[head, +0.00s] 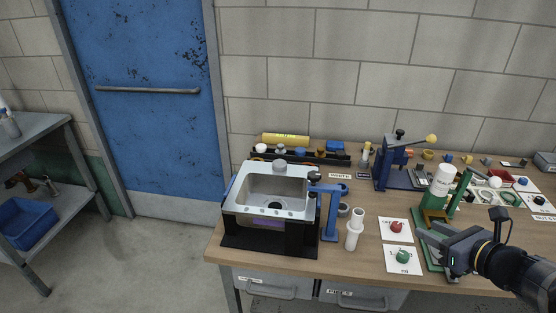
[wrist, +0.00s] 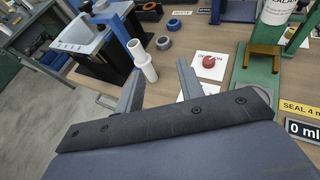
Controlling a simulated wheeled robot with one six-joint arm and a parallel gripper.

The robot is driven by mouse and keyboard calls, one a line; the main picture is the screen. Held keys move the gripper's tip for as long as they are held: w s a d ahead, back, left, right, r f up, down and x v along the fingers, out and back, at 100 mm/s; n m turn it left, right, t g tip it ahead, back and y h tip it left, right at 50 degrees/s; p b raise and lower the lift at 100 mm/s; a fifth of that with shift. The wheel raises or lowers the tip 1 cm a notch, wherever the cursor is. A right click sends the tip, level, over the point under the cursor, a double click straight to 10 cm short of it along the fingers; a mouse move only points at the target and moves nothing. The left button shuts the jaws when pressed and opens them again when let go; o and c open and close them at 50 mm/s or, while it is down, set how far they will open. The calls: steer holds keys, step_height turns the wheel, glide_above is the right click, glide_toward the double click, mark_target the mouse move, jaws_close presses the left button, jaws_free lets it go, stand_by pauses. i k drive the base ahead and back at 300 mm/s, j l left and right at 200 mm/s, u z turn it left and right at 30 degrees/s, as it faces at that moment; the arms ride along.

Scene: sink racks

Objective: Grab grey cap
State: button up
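A round grey cap-like piece (head: 279,166) sits at the back rim of the sink unit (head: 240,215) in the head view. A smaller greyish cap (head: 280,149) stands in the dark rack behind it; I cannot tell which is the task's grey cap. My gripper (head: 424,236) is at the right, over the bench, well apart from both. In the wrist view its two fingers (wrist: 158,82) are spread with nothing held between them. The grey pieces at the sink are not clear in the wrist view.
A white pipe piece (head: 355,230) stands between the sink unit and my gripper. Red (head: 396,226) and green (head: 402,256) round pieces lie on cards near the fingers. A blue press (head: 395,168) and a green stand with a white bottle (head: 440,188) stand behind.

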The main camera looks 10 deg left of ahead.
mark_target(279, 165)
steer(key=j+z, duration=0.2)
steer(key=j, duration=0.55)
steer(key=j+z, duration=0.2)
steer(key=j, duration=0.6)
steer(key=k+j+z, duration=0.2)
steer(key=j, duration=0.55)
steer(key=i+j, duration=0.45)
